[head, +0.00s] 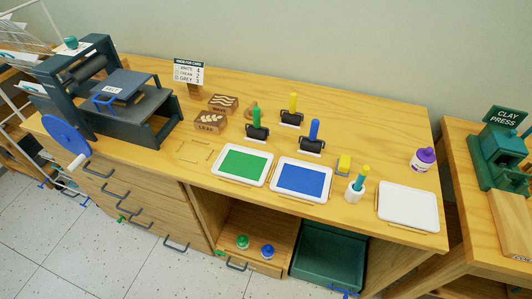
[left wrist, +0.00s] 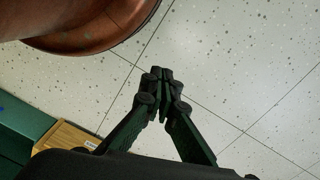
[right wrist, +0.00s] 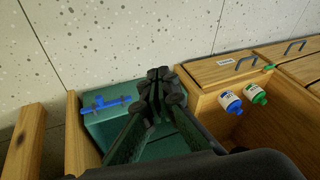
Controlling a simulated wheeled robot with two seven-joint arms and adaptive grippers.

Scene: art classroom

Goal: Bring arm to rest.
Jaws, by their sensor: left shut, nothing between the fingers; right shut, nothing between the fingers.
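My left gripper (left wrist: 161,76) shows in the left wrist view with its fingertips together and nothing between them, over the speckled tile floor. My right gripper (right wrist: 158,76) shows in the right wrist view, also shut and empty. Behind it in that view are the green bin (right wrist: 112,122) with a blue handle (right wrist: 106,104) and the wooden cabinet. Neither gripper nor arm shows in the head view. I cannot tell from the pictures how far either gripper is from the furniture.
The wooden workbench (head: 350,122) bears a dark press (head: 105,95), ink trays, rollers and stamp blocks. Below, a green bottle (head: 242,242) and a blue bottle (head: 267,251) stand beside the green bin (head: 330,255). A copper-coloured round object (left wrist: 85,30) borders the left wrist view.

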